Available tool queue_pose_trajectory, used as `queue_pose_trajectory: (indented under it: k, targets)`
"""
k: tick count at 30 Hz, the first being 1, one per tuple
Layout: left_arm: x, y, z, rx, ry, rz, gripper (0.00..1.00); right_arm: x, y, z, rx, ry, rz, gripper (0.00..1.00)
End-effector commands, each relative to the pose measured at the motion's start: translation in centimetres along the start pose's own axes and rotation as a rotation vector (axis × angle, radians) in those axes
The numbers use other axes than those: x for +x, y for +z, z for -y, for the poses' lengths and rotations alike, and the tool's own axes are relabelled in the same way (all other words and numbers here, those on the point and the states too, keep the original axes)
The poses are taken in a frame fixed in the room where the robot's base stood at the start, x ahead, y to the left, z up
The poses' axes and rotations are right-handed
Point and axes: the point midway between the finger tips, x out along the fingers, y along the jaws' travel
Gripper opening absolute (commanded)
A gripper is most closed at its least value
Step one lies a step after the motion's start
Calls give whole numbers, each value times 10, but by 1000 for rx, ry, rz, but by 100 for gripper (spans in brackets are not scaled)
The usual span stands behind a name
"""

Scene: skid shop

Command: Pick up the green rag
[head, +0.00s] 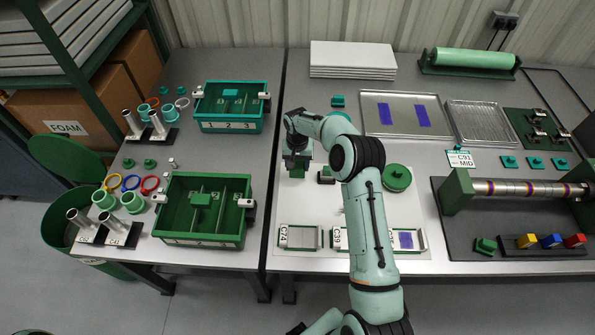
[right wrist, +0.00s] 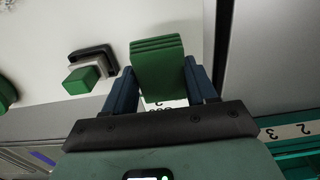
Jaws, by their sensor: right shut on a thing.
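The green rag (right wrist: 158,68) is a folded, layered green pad. It sits between the two dark fingers of my right gripper (right wrist: 162,88) in the right wrist view, and the fingers are shut on it. In the head view my right gripper (head: 298,160) points down at the left edge of the white mat, and a bit of the green rag (head: 296,173) shows below it. I cannot tell whether the rag touches the mat. My left gripper is not in view.
A round green object (head: 397,178) lies further right. Small framed trays (head: 300,237) line the mat's front. Green divided bins (head: 202,240) stand on the left table.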

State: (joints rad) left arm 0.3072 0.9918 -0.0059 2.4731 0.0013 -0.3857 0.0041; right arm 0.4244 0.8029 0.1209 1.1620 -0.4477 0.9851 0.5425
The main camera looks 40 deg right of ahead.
Motion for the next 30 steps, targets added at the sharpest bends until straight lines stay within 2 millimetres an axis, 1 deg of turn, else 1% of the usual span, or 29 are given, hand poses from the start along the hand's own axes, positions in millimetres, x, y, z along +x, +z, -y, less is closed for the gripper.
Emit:
queue_pose_trajectory:
  k: [1,3,9,12,15,18,21,30]
  targets:
    - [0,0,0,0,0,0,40,-16,-1,0,0,-1,-7,27]
    - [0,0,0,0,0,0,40,-36,-1,0,0,-2,-7,27]
    - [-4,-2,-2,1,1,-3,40,-90,-1,1,0,-3,-6,27]
    - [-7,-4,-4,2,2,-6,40,-112,-1,0,0,-1,-5,27]
    - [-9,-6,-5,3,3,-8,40,-128,-1,1,-1,-1,-3,27]
    - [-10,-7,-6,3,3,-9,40,-140,-1,1,-1,-2,-3,27]
    - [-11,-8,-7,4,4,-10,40,-146,0,0,0,-1,-2,27]
    - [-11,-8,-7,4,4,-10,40,-149,0,0,0,0,-1,27]
